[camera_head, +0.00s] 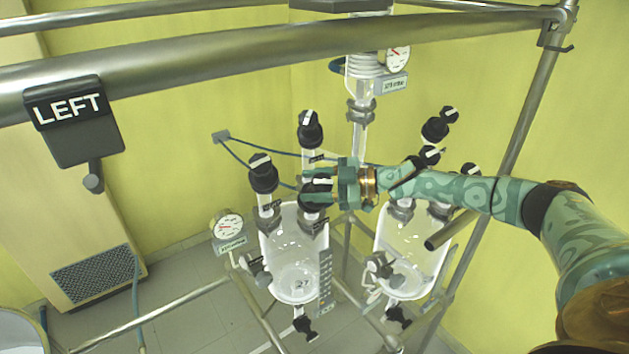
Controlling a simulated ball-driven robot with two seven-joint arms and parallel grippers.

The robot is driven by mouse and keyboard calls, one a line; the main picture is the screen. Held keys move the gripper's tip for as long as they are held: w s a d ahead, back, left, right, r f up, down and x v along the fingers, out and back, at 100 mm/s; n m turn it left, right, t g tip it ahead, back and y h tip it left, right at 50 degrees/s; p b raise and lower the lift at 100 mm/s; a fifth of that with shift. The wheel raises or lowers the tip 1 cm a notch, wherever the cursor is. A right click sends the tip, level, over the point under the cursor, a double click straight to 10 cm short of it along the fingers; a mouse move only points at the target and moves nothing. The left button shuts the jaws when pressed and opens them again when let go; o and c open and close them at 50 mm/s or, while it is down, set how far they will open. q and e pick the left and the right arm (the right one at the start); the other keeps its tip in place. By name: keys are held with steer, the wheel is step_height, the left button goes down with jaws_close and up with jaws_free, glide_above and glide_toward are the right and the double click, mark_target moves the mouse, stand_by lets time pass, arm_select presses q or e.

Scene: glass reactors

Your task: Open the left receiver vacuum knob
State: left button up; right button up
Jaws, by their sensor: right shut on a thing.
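The left receiver is a clear glass vessel (296,262) in the lower middle, with several black knobs on its top. My right gripper (316,188) reaches in from the right and is shut on one black knob (314,197), the front right one on that vessel. The fingers partly cover this knob, and its label cannot be read. A second black knob (262,173) with a white mark stands to its left. A third black knob (310,129) stands behind, above the gripper. My left gripper is not in view.
A second glass receiver (412,262) stands to the right, with black knobs (435,130) above it. A round gauge (228,226) is left of the left vessel. A thick metal rail (230,58) crosses above, carrying a LEFT sign (72,120). Metal frame bars surround the glassware.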

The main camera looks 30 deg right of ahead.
stand_by(0.4)
steer(key=o, duration=1)
steer(key=b+v, duration=0.4)
steer(key=v, duration=0.8)
steer(key=shift+w, duration=0.1)
steer(key=shift+f, duration=0.1)
